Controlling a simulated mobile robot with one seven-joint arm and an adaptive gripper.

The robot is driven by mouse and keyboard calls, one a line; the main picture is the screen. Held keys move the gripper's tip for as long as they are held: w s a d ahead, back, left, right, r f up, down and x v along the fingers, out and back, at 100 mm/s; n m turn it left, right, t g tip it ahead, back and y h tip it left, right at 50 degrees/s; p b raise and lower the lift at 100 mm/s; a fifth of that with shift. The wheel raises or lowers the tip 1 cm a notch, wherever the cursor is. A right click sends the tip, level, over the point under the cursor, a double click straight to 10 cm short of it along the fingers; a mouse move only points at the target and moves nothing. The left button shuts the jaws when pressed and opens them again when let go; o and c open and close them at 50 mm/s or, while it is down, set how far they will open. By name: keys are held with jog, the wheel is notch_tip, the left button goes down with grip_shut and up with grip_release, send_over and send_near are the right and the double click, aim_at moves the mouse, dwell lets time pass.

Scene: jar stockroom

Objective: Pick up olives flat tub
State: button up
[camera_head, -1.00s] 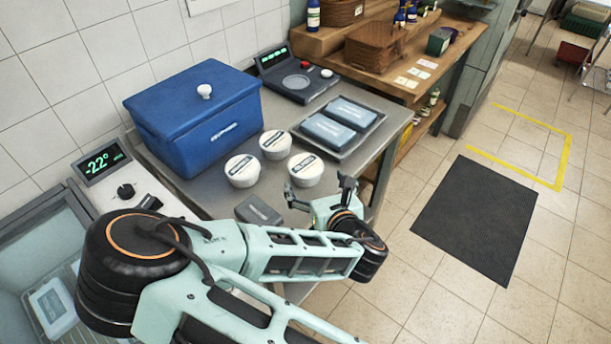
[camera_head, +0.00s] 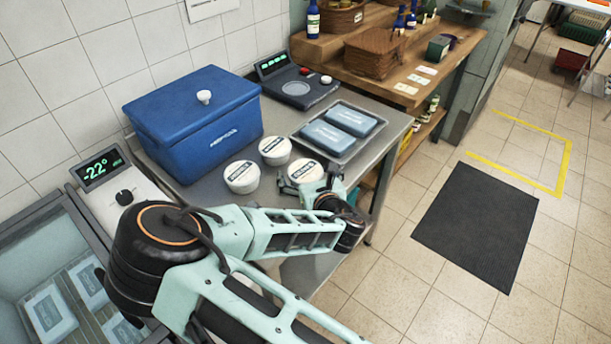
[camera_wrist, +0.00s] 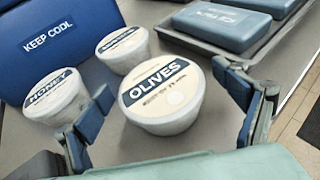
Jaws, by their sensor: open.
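The olives flat tub (camera_wrist: 162,98) is a round white tub whose lid has a dark blue band reading OLIVES. It stands upright on the steel counter, at the centre of the wrist view. In the head view the tub (camera_head: 305,170) is partly hidden behind my gripper (camera_head: 308,187). In the wrist view my gripper (camera_wrist: 165,125) is open, with one finger at the left and one at the right of the tub. The tub lies between and just beyond the fingers; I cannot tell whether either touches it.
A honey tub (camera_wrist: 55,97) and another white tub (camera_wrist: 123,48) stand close behind and left. A blue cool box (camera_head: 195,130) is at the left. A tray (camera_head: 350,153) with blue packs lies behind right. A scale (camera_head: 300,90) is at the back.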

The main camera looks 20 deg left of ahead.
jog(key=shift+c, duration=0.4)
jog(key=c, duration=1.3)
jog(key=shift+c, duration=0.6)
jog(key=shift+r, duration=0.1)
